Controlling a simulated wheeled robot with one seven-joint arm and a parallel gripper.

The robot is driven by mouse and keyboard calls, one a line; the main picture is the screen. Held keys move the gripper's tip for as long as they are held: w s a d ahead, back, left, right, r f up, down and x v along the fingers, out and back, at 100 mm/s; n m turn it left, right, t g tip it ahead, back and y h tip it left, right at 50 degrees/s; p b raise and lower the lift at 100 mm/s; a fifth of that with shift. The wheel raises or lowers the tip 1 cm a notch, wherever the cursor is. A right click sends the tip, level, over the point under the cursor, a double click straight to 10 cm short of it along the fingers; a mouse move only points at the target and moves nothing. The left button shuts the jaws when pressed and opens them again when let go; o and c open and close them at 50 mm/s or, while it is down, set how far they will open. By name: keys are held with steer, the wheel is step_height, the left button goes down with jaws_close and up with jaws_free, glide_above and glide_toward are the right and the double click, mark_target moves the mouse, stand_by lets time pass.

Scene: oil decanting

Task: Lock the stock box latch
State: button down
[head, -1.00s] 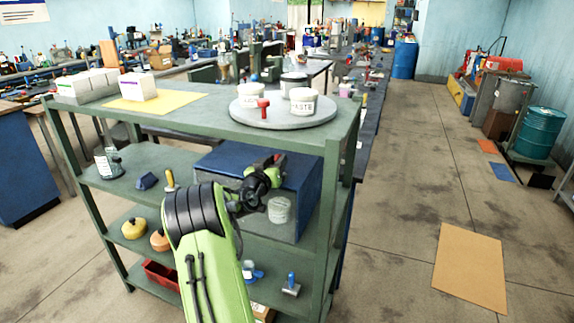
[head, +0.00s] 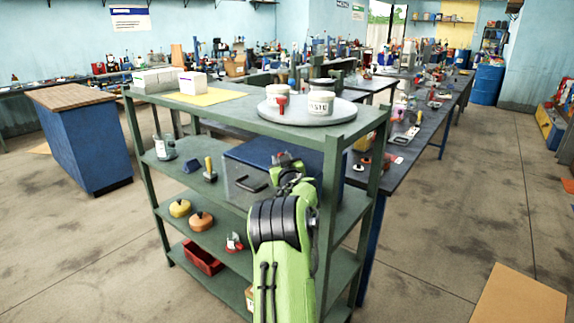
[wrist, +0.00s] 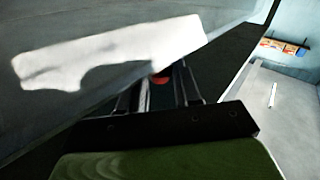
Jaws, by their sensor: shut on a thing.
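The stock box, a blue box (head: 262,152) with a grey front (head: 236,182) and a dark handle (head: 252,184), sits on the upper inner shelf of the green rack. My gripper (head: 284,160) is at the box's upper front, partly hidden by my own arm. In the wrist view, a grey panel with a white patch (wrist: 120,52) fills the left. My gripper (wrist: 160,84) is shut there on a small red part (wrist: 160,78), which looks like the latch. Most of that part is hidden, so I cannot tell its position.
The green rack (head: 240,112) has a post close to the right of my arm. A round grey tray (head: 310,113) with white tubs stands on top. A jar (head: 164,147) and a yellow-handled tool (head: 209,170) stand left of the box. Floor is open at right.

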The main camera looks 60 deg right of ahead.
steer(key=shift+s+a+n+t+y+b, duration=0.1)
steer(key=shift+a+n+t+y+b, duration=0.1)
steer(key=shift+n+t+y+b, duration=0.4)
steer(key=shift+t+y, duration=0.4)
steer(key=shift+y, duration=0.1)
steer(key=c, duration=0.8)
jaws_free()
steer(key=b+v, duration=0.3)
steer(key=v, duration=1.2)
steer(key=shift+s+a, duration=0.2)
steer(key=shift+a, duration=0.15)
